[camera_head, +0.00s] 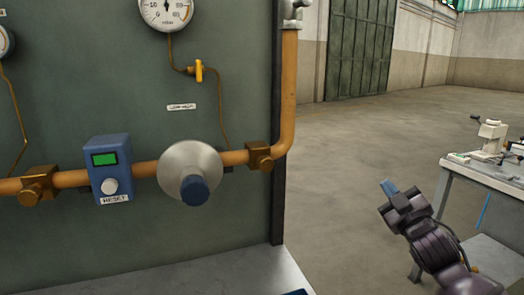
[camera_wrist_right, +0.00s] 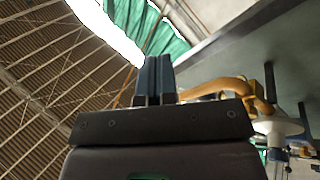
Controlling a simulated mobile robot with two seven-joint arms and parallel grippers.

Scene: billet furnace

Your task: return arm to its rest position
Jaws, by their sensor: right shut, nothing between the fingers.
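My right gripper (camera_head: 389,189) is at the lower right in the head view, in free air between the panel and the bench. It points up and left and holds nothing. In the right wrist view my right gripper's fingers (camera_wrist_right: 154,80) stand together, pointing upward at the roof. My left gripper is not in view.
A bench (camera_head: 480,173) stands right. Open floor (camera_head: 340,150) lies between.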

